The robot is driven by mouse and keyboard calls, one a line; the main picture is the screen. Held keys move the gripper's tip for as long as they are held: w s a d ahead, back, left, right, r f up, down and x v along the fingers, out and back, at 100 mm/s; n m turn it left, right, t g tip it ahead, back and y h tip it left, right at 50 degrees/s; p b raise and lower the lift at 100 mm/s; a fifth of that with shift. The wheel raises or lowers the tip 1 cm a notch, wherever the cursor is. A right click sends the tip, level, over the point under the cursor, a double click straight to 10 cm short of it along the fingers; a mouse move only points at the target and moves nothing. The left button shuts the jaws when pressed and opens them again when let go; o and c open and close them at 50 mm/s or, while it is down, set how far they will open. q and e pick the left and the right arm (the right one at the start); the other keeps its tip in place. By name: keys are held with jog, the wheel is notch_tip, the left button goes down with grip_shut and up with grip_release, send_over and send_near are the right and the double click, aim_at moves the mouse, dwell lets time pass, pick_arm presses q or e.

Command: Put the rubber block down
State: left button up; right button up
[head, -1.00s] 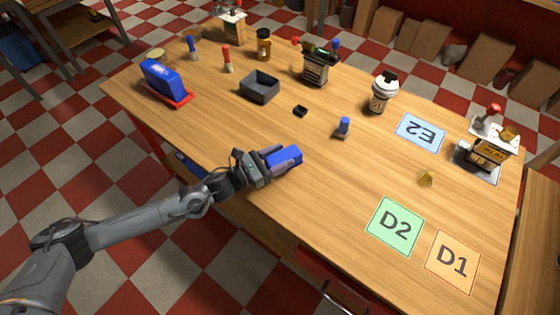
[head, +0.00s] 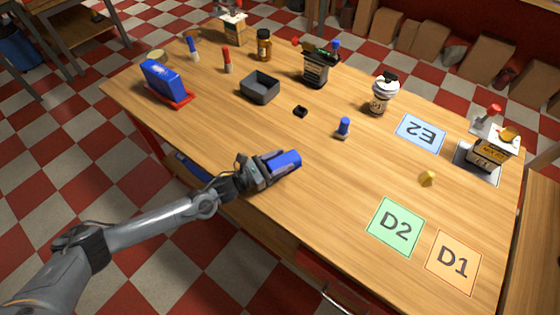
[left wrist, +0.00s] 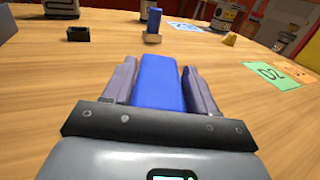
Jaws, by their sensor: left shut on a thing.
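The rubber block is most likely the blue block (head: 286,160) in my left gripper (head: 268,166). In the left wrist view the blue block (left wrist: 160,84) stands out between the two grey fingers of the left gripper (left wrist: 160,86), which are shut on it. In the head view the gripper holds the block low over the front middle of the wooden table (head: 230,130). I cannot tell whether the block touches the table top. My right gripper is not in view.
A dark open tray (head: 260,88), a small black piece (head: 300,112) and a blue-topped peg (head: 343,128) lie beyond the gripper. A yellow piece (head: 427,178), green D2 card (head: 396,226) and orange D1 card (head: 453,262) are to the right. Bare wood surrounds the block.

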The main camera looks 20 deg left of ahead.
pick_arm(q)
jog(key=shift+f, duration=0.15)
jog(key=o, duration=1.1)
jog(key=shift+r, duration=0.3)
jog(key=v, duration=1.2)
jog(key=shift+f, duration=0.1)
jog(key=shift+s+a, duration=0.1)
